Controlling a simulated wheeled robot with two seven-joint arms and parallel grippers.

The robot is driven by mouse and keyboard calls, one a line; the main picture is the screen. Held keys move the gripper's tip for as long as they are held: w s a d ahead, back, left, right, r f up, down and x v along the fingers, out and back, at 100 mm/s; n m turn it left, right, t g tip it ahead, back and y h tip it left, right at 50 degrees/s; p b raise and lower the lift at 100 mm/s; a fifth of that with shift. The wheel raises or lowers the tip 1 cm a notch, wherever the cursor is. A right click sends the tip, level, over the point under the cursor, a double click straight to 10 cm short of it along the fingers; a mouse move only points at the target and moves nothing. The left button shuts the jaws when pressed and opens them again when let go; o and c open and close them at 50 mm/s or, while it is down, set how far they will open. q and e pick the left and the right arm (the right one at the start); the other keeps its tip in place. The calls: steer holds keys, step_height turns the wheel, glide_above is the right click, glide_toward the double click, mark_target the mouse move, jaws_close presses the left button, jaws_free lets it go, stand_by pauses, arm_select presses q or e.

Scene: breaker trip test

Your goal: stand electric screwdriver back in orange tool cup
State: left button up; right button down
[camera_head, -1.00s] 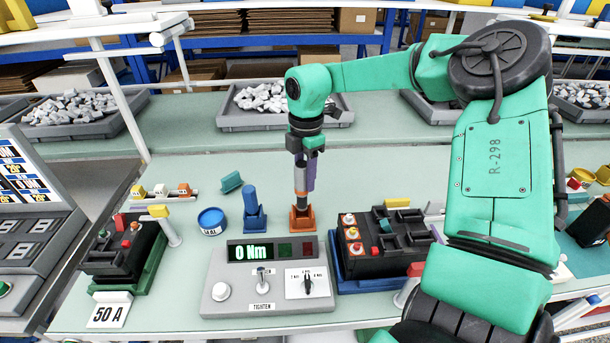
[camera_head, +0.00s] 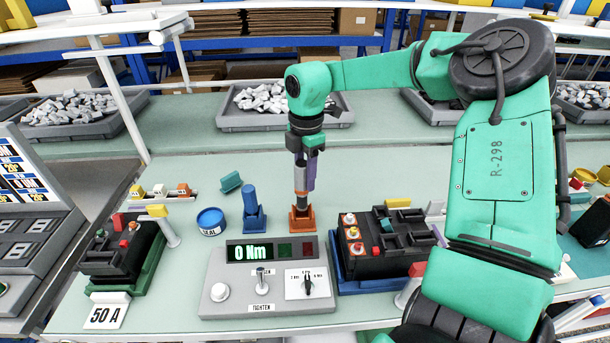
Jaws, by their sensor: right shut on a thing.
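The orange tool cup (camera_head: 302,219) stands on the pale green bench behind the grey torque box. The electric screwdriver (camera_head: 301,179), dark with an orange-red band and a grey lower part, is upright, its lower end at or in the orange cup. I cannot tell how deep it sits. My right gripper (camera_head: 306,152) is above the cup, pointing down, shut on the screwdriver's upper part. A purple part (camera_head: 312,172) shows beside the screwdriver. My left gripper is not in view.
A blue holder (camera_head: 253,217) with a blue tool stands left of the cup, near a blue SEAL tin (camera_head: 211,221). The torque box (camera_head: 218,305) reads 0 Nm. A black breaker unit (camera_head: 372,262) in a blue fixture stands close on the right. Bench behind the cup is clear.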

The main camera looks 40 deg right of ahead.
mark_target(305, 192)
steer(key=shift+f, duration=0.1)
steer(key=shift+f+b, duration=0.35)
steer(key=shift+b, duration=0.05)
steer(key=shift+f+b, duration=2.05)
steer(key=shift+f, duration=0.3)
steer(key=shift+c, duration=1.9)
jaws_free()
steer(key=shift+r, duration=0.1)
step_height(305, 192, up, 15)
steer(key=shift+d+f, duration=0.1)
steer(key=shift+f, duration=0.1)
